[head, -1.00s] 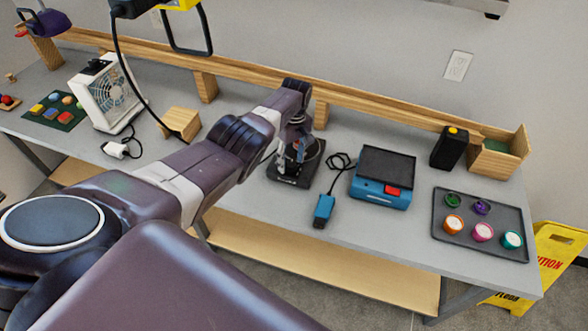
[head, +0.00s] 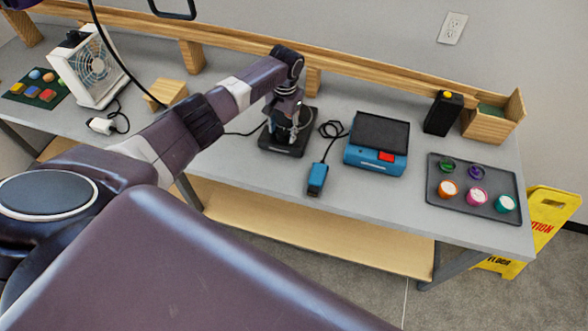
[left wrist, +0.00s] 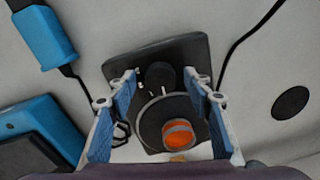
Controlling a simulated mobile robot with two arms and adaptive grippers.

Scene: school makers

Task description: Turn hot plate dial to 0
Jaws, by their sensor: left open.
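The hot plate (head: 273,148) is a small dark unit on the grey bench, partly hidden by my left gripper in the head view. In the left wrist view, the hot plate (left wrist: 185,52) shows a black dial (left wrist: 160,75) with white marks close by, and a round plate bearing an orange-topped object (left wrist: 178,134). My left gripper (head: 290,118) points down over the hot plate. In the left wrist view its blue-padded fingers (left wrist: 160,76) are open, one on each side of the dial, apparently with gaps. The dial's setting cannot be read. My right gripper is out of view.
A blue power block (head: 317,179) and its cable lie right of the hot plate, beside a blue device (head: 375,157) with a red switch. A grey tray (head: 437,184) holds several small pots. A wooden block (head: 166,93) and a white fan (head: 92,70) stand to the left.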

